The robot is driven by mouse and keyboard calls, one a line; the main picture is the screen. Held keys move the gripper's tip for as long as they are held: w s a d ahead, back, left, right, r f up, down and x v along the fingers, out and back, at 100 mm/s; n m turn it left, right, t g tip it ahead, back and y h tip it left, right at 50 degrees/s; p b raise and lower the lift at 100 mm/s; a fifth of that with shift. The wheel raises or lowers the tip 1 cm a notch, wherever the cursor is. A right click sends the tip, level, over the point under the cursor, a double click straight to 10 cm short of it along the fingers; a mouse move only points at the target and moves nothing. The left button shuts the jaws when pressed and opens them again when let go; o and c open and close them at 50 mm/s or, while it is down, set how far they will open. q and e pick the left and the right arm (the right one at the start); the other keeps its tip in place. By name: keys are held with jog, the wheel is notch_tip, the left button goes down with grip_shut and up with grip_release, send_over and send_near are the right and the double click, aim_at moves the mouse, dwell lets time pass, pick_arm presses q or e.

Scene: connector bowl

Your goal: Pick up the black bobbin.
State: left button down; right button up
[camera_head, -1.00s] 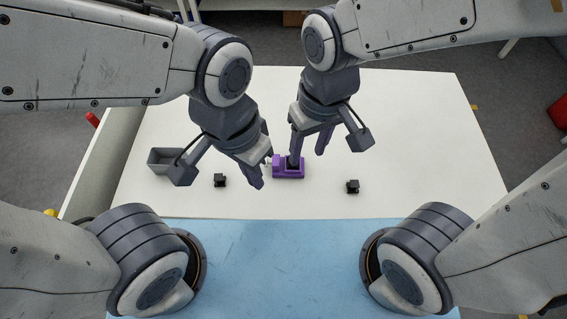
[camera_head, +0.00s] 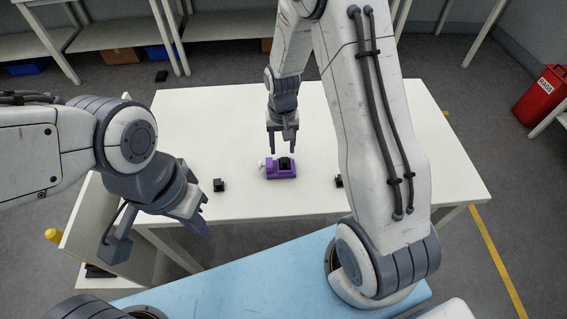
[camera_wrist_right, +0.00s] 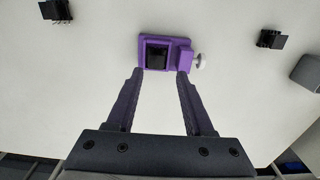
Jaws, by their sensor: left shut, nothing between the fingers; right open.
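A black piece (camera_head: 286,162) sits in the purple fixture (camera_head: 275,174), which has a white knob at one end. Both also show in the wrist view: the black piece (camera_wrist_right: 158,53) and the fixture (camera_wrist_right: 186,60). Small black bobbin-like pieces lie on the table to the left (camera_head: 219,185) and right (camera_head: 339,181) of the fixture; my arm partly covers the right one. I cannot tell which is the named bobbin. My right gripper (camera_head: 285,150) is open and empty, pointing down just behind the fixture. My left gripper (camera_head: 201,217) is shut and empty at the table's front left.
The white table (camera_head: 420,150) is mostly bare. A red bin (camera_head: 541,95) stands on the floor at right.

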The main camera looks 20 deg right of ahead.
aim_at(285, 160)
jog(key=f, duration=0.1)
jog(key=f+p, duration=0.1)
jog(key=f, duration=0.2)
jog(key=shift+s+d+f, duration=0.1)
jog(key=shift+s+d, duration=0.15)
jog(key=shift+d, duration=0.1)
jog(key=shift+f, duration=0.6)
grip_shut()
